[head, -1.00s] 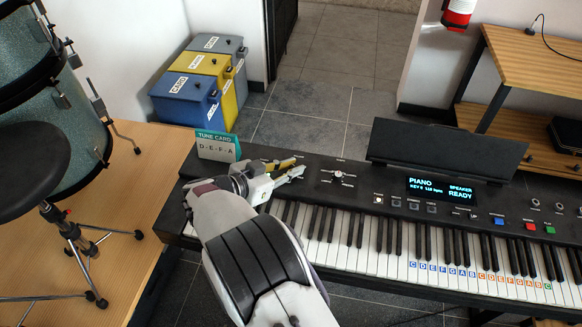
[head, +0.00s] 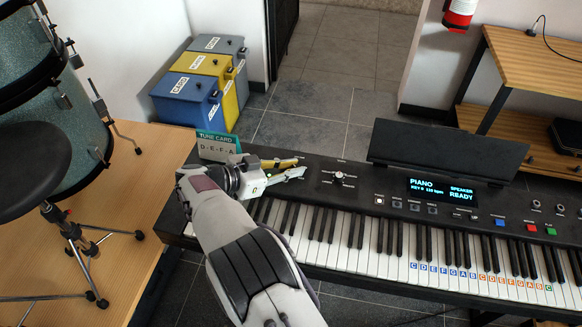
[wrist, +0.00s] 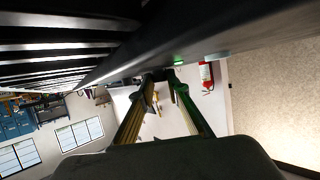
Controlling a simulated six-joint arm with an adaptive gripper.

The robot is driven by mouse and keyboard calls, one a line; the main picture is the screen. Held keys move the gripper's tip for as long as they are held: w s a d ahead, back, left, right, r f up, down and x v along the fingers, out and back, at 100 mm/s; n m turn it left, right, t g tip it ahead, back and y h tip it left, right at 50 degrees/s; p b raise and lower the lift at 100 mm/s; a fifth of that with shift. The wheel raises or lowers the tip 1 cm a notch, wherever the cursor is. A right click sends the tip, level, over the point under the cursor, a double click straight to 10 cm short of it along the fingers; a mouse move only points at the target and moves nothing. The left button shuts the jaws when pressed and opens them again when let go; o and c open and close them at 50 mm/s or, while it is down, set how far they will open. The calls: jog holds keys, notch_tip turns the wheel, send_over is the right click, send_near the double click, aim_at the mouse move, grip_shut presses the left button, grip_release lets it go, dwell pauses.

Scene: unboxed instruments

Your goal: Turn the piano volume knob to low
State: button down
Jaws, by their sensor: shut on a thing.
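The piano (head: 440,200) is a black keyboard running across the right of the head view. My gripper (head: 301,167) is at the left end of its control panel, behind the keys, with its fingers pointing right. The fingers are shut on a small knob, taken to be the volume knob, which the fingertips hide. Its pointer and setting cannot be seen. Another knob (head: 340,177) with white marks stands uncovered just right of the fingertips. The piano display (head: 441,190) reads PIANO and SPEAKER READY. In the wrist view, both fingers (wrist: 164,82) reach forward beside the dark piano body.
A tune card (head: 217,146) stands behind my wrist, very close to it. A black music stand (head: 447,150) rises behind the panel. Drums (head: 60,130) and a black stool (head: 30,165) are at left. Labelled boxes (head: 187,97) stand on the floor behind.

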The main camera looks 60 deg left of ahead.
jog(key=shift+r, duration=0.1)
jog(key=c, duration=2)
grip_release()
jog(key=shift+o, duration=0.2)
jog(key=shift+s, duration=0.15)
jog(key=shift+v, duration=5.85)
jog(key=shift+r, duration=0.1)
